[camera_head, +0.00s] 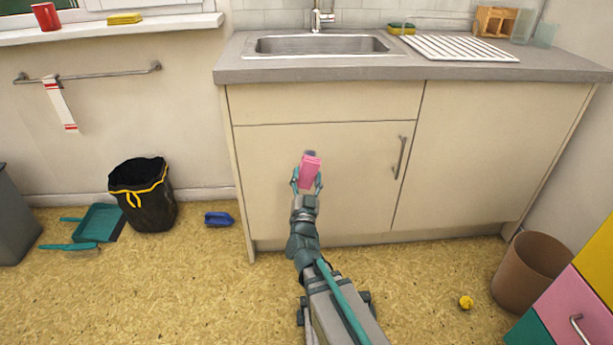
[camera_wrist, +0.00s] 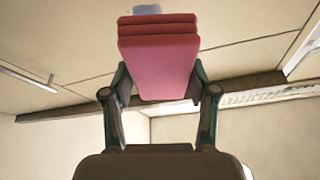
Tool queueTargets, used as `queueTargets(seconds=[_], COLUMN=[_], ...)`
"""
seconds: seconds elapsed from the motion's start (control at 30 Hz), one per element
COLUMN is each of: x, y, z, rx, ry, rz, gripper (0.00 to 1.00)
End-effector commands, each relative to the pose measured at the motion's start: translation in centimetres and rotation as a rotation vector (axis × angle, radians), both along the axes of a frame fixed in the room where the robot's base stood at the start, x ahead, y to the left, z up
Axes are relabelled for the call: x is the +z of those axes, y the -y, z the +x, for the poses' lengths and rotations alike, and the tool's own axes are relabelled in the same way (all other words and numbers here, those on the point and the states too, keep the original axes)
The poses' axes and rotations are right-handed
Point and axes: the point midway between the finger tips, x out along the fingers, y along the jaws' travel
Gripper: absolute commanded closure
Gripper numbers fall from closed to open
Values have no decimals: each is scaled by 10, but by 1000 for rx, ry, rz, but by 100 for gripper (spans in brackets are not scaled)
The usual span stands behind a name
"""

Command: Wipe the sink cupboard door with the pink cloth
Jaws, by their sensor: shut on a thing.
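The pink cloth (camera_head: 310,168) is a folded, layered pad. It also shows at the top middle of the wrist view (camera_wrist: 158,60). My gripper (camera_head: 307,182) is shut on the cloth, with one finger on each side of it; both fingers also show in the wrist view (camera_wrist: 160,88). The cream sink cupboard door (camera_head: 350,195) is shut, with a grey bar handle (camera_head: 400,157) at its right. The cloth is in front of the door's upper middle; I cannot tell whether it touches. A small grey-blue patch (camera_wrist: 147,9) shows just beyond the cloth, partly hidden by it.
The grey worktop (camera_head: 380,71) with its sink (camera_head: 320,45) overhangs above the door. A black bin (camera_head: 145,195) and a blue brush-like object (camera_head: 219,219) are on the floor at left. A brown bin (camera_head: 530,275) and coloured drawers (camera_head: 570,305) stand at right.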

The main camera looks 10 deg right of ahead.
Motion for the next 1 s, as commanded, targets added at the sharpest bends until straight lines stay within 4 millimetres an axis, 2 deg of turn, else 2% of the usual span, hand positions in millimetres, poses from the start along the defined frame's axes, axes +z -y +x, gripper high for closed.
queueTargets(seconds=[0.57,0.77,1.0], x=[0,0,0], y=[1,2,4], z=[5,18,41], rx=[0,-2,-2], ry=[1,3,4], rz=[0,0,0], gripper=[81,81,81])
